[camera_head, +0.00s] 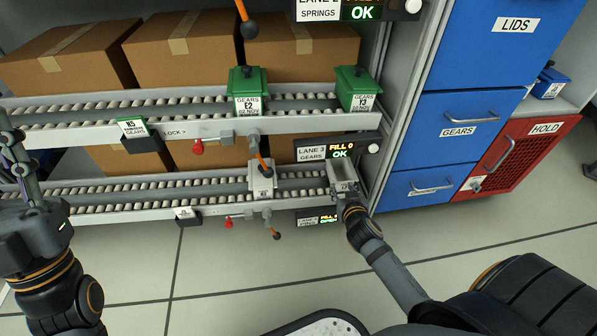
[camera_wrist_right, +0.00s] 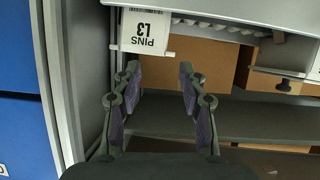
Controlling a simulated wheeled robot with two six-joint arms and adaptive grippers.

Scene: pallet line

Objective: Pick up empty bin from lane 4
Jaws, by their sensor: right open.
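The lower roller lane (camera_head: 130,187) holds a small grey open-topped bin (camera_head: 341,168) at its right end; its inside looks empty. In the right wrist view the white label face of the bin (camera_wrist_right: 146,32) reads PINS L3, upside down. My right gripper (camera_head: 343,200) is just in front of this bin. In the wrist view my right gripper (camera_wrist_right: 157,72) has its fingers spread with nothing between them, and the bin lies beyond the fingertips. My left gripper (camera_head: 17,165) is at the left edge, partly cut off, away from the lanes.
Another light grey bin (camera_head: 261,178) stands further left on the lower lane, beside an orange-handled lever (camera_head: 262,160). Green bins (camera_head: 248,90) sit on the lane above. A blue cabinet (camera_head: 420,185) stands close on the right. The floor in front is clear.

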